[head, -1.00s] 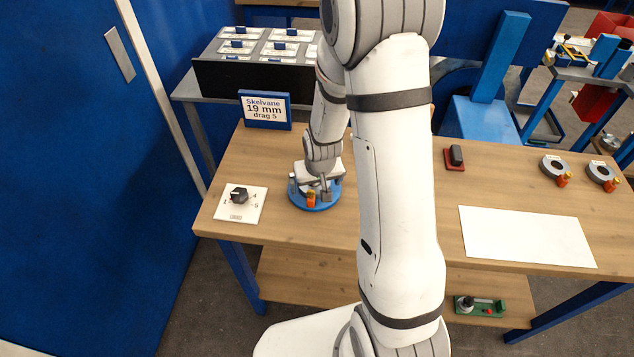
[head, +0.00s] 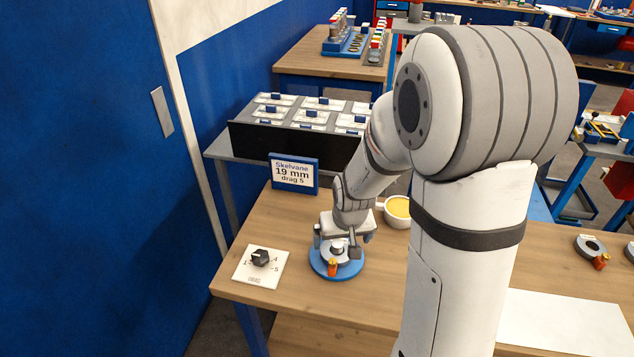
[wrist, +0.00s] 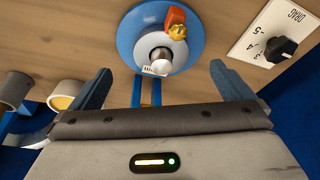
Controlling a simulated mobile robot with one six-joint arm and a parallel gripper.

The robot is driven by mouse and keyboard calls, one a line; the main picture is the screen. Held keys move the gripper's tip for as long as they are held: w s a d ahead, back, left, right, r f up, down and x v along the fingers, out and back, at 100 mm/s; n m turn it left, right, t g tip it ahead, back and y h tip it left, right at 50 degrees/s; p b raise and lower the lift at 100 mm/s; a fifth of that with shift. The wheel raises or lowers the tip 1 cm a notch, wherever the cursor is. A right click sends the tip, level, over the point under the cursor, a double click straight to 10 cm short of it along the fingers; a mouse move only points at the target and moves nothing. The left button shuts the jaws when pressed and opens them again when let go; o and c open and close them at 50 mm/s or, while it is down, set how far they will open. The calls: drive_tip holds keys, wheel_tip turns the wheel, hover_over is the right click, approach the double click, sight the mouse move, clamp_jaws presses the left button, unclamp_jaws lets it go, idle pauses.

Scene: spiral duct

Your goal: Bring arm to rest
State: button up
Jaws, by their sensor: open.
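My gripper (head: 342,240) is open, with its two blue fingers spread apart in the wrist view (wrist: 163,82) and nothing between the tips. It hangs at the back of a round blue base (head: 336,268), on which a grey fixture with a metal knob and an orange clamp (head: 332,267) sits. The blue base (wrist: 128,40) also shows beyond the fingers in the wrist view, apart from them. My white arm reaches down over the right half of the head view and hides part of the table.
A dial plate (head: 252,275) with a black knob lies left of the base. A sign (head: 293,174) reading 19 mm, drag 5 stands behind. A white sheet (head: 560,322) lies right; a tray rack (head: 250,146) stands farther back.

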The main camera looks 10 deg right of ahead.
drive_tip(key=s+r, duration=1.6)
drive_tip(key=s, duration=0.1)
drive_tip(key=shift+s+r, duration=0.15)
drive_tip(key=shift+s, duration=0.2)
drive_tip(key=shift+d, duration=0.1)
drive_tip(key=shift+c, duration=0.2)
